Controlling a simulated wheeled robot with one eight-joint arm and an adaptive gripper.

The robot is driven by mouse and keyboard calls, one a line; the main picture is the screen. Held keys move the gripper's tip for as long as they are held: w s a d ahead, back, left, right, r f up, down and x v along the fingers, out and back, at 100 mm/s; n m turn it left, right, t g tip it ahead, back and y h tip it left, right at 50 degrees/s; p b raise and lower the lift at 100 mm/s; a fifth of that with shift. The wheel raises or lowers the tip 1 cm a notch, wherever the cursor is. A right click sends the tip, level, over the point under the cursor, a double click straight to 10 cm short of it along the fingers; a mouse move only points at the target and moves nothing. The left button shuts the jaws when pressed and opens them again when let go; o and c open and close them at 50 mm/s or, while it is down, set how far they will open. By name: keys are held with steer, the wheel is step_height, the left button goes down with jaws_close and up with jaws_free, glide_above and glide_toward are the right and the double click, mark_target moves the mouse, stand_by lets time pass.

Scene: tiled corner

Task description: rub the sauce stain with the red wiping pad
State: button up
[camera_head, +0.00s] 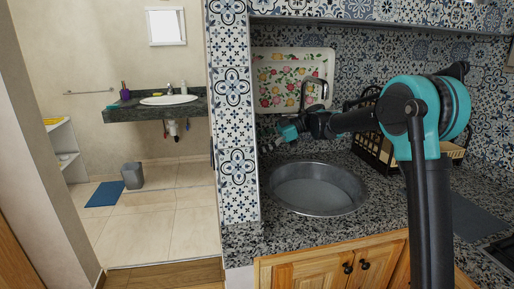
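I can make out neither a red wiping pad nor a sauce stain in the head view. My gripper (268,146) is at the end of my teal and black arm, which reaches left across the counter. It is above and behind the left rim of the round metal sink, close to the tiled column. Its fingers are small and dark against the patterned tiles, so I cannot tell whether they are open or hold anything. The speckled granite counter (385,205) is partly hidden by my arm.
The round metal sink (318,188) is set in the counter, with a floral tray (290,72) behind it. A dark rack (371,150) stands to its right. The tiled column (233,120) bounds the counter's left side. Beyond are a washbasin (168,100), bin (133,176) and blue mat (104,194).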

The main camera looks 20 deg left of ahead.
steer(key=shift+w+a+r, duration=0.1)
steer(key=shift+a, duration=0.05)
steer(key=shift+s+d+r, duration=0.9)
steer(key=shift+s+d, duration=2.65)
steer(key=shift+s, duration=2)
steer(key=w+a+r, duration=0.2)
steer(key=w+a, duration=0.3)
steer(key=w, duration=0.3)
steer(key=shift+w+r, duration=0.15)
steer(key=shift+r, duration=0.05)
steer(key=shift+w+a+f, duration=0.2)
steer(key=shift+w+a, duration=0.45)
steer(key=shift+a, duration=0.05)
steer(key=shift+w+a, duration=0.5)
steer(key=shift+w, duration=0.25)
steer(key=shift+c, duration=0.4)
